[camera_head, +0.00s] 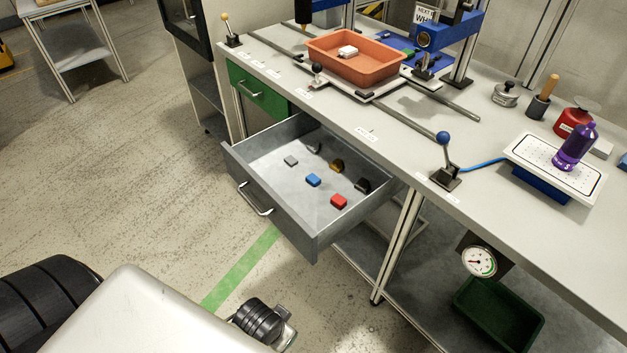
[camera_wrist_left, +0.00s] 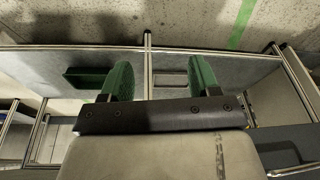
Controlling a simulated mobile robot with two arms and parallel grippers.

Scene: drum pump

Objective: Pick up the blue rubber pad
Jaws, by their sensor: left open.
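The blue rubber pad (camera_head: 313,180) is a small block lying flat near the middle of the open grey drawer (camera_head: 273,212) under the bench, in the head view. Nothing covers it. My left gripper (camera_wrist_left: 160,76) shows only in the left wrist view. Its two green fingers are wide apart with nothing between them, and the pad is not in that view. My right gripper is in neither view.
The bench top (camera_head: 395,148) overhangs the drawer's back. A blue-knobbed lever (camera_head: 443,138) stands at the bench edge.

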